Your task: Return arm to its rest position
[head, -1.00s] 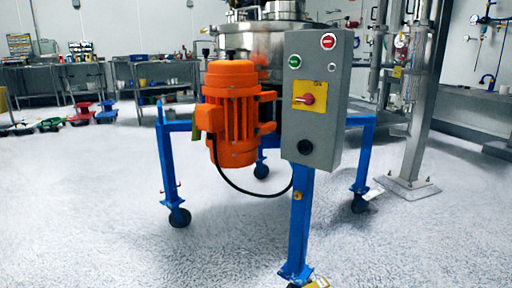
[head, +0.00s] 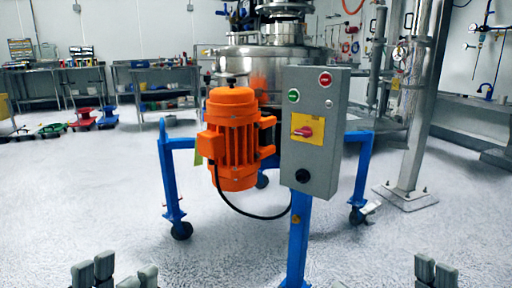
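My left gripper (head: 115,274) shows at the bottom left edge. Its grey fingers stand apart with a gap between them, and nothing is seen in it. My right gripper (head: 436,272) shows at the bottom right edge. Only the tips of its grey fingers are in view, close together, and its opening cannot be made out. Both grippers are apart from the powder sifter's steel drum (head: 262,66). The sifter stands at the centre with an orange motor (head: 233,140) and a grey control box (head: 314,130) in front. Most of both arms is out of view.
The sifter's blue wheeled frame (head: 299,235) stands between my grippers, its front leg running off the bottom edge. A steel post (head: 420,110) stands at the right. Steel tables (head: 155,95) line the back left. The floor (head: 80,190) at the left is clear.

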